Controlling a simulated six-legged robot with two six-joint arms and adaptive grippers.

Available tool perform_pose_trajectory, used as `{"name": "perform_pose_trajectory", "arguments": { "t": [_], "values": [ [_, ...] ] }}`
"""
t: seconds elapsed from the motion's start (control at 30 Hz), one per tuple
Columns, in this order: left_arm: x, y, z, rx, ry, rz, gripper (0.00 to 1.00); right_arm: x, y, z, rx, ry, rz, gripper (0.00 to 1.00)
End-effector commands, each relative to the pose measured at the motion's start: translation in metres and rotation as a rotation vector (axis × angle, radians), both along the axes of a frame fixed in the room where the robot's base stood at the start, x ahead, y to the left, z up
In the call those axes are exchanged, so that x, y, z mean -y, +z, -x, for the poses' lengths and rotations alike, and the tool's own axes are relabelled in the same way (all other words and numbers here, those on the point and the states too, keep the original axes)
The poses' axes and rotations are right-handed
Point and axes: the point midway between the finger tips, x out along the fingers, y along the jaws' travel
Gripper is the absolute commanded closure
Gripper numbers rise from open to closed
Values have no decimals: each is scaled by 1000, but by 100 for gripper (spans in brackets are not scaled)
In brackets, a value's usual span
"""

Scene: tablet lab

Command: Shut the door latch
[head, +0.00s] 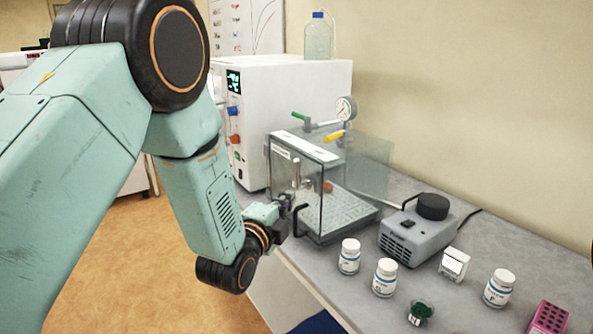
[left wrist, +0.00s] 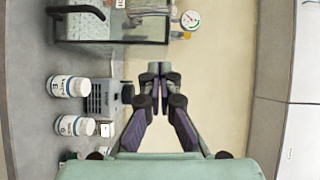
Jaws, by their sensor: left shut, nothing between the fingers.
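The clear glass chamber (head: 345,205) with a white-labelled top edge stands on the bench, and its front faces my left arm. A black handle-like part (head: 299,222) shows at its front, partly behind my gripper. I cannot tell for sure which part is the latch, or how it is set. My left gripper (head: 286,205) is shut and empty, close in front of the chamber's front pane; I cannot tell whether it touches. In the left wrist view the shut fingers (left wrist: 160,75) point up the picture, and the chamber (left wrist: 125,28) lies at the top. My right gripper is not in view.
A grey pump (head: 415,235), white-capped bottles (head: 385,278), a small white device (head: 454,264) and a pink rack (head: 548,318) lie to the right. A white oven (head: 290,85) stands behind.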

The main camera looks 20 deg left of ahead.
Motion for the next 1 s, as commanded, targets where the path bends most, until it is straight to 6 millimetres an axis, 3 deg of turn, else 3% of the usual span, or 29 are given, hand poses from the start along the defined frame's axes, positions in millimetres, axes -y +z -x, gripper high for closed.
{"name": "perform_pose_trajectory", "arguments": {
  "t": [0.37,1.0],
  "values": [
    [1,-2,-7,-2,0,2,100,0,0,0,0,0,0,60],
    [7,-5,-94,-2,0,3,100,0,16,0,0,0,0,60]
  ]
}}
